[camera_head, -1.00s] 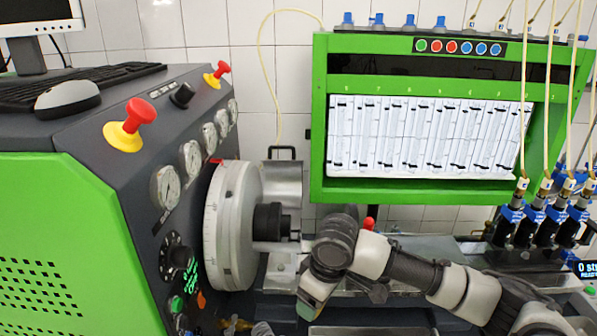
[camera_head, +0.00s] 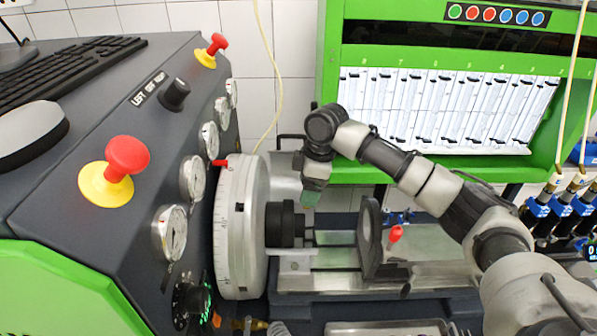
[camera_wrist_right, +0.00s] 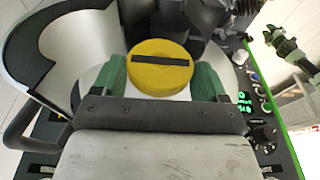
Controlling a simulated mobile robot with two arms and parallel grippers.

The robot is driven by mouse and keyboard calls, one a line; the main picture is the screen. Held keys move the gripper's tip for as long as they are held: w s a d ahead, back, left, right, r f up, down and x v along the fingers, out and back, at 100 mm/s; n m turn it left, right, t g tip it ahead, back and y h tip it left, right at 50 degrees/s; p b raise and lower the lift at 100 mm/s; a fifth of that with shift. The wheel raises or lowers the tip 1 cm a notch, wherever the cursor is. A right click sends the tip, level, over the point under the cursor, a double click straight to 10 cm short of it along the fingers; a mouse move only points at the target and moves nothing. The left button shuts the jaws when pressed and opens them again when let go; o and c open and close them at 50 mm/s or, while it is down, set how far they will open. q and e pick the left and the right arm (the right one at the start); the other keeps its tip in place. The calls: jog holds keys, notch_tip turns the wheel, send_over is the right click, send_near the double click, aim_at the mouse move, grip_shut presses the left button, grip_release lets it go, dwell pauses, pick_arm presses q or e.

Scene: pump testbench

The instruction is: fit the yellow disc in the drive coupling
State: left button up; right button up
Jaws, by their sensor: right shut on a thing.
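The yellow disc (camera_wrist_right: 160,78) shows in the right wrist view, with a dark slot bar across its face. It sits between the two green fingers of my right gripper (camera_wrist_right: 160,70), which is shut on it. In the head view my right gripper (camera_head: 311,196) points down, just right of and a little above the black drive coupling (camera_head: 284,222). The disc cannot be made out in the head view. The coupling sticks out from the large grey flywheel (camera_head: 234,225). My left gripper is not in view.
A dark upright bracket (camera_head: 369,240) with a red knob (camera_head: 396,233) stands on the bed right of the coupling, leaving a gap between. The green cabinet (camera_head: 334,100) is behind my right arm. The console (camera_head: 120,200) with gauges fills the left.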

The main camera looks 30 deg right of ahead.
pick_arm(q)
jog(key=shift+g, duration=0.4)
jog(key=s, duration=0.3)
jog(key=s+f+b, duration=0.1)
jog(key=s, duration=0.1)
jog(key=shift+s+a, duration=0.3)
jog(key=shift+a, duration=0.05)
pick_arm(e)
notch_tip(320, 180, down, 6)
jog(key=s, duration=0.1)
jog(key=shift+s, duration=0.35)
pick_arm(q)
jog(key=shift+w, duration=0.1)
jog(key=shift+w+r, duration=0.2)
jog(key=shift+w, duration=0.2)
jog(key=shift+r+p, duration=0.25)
jog(key=shift+p, duration=0.25)
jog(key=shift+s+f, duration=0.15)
pick_arm(e)
jog(key=shift+f, duration=0.9)
